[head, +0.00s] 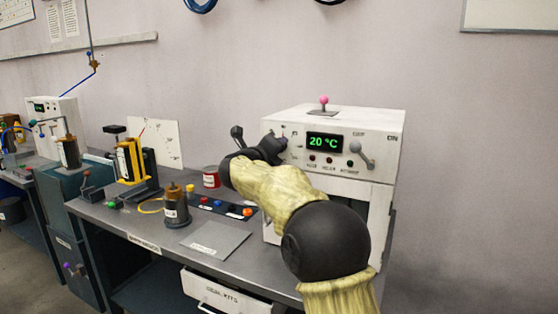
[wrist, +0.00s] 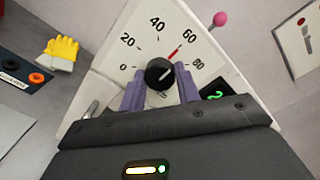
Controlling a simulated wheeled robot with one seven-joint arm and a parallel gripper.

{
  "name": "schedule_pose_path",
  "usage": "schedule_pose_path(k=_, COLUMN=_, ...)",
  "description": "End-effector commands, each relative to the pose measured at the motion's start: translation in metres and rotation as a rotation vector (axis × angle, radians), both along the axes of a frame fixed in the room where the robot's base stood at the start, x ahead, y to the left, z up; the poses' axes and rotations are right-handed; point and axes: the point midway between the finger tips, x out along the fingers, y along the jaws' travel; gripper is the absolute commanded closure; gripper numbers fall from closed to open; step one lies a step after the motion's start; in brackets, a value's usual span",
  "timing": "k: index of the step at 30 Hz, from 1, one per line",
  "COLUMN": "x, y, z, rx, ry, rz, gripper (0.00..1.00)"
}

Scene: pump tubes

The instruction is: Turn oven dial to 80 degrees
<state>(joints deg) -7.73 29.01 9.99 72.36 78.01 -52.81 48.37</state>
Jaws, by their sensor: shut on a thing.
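The white oven (head: 385,135) stands on the bench, its green display (head: 325,143) reading 20 °C. In the wrist view its dial (wrist: 159,73) is a round black knob on a white scale marked 0, 20, 40, 60 and 80. A red mark beside the knob points close to 60. My gripper (wrist: 160,78) has one purple finger on each side of the knob and is shut on it. In the head view my gripper (head: 268,148) is at the left of the oven front, and my arm hides the dial there.
A grey lever (head: 361,155) sits on the oven's right front by OFF and ON labels. A pink-knobbed lever (head: 323,103) stands on top. A red can (head: 211,177), a button panel (head: 222,207) and a dark cylinder (head: 176,206) are on the bench to the left.

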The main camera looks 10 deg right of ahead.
Motion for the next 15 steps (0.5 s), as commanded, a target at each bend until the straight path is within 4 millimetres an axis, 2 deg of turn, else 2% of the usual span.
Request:
schedule_pose_path(k=1, x=0.0004, y=-0.0005, z=-0.0115, rx=0.043, ry=-0.019, rz=-0.003, gripper=0.9)
schedule_pose_path(k=15, x=0.0009, y=-0.0006, z=-0.0115, rx=0.4, ry=-0.278, rz=-0.004, gripper=0.9)
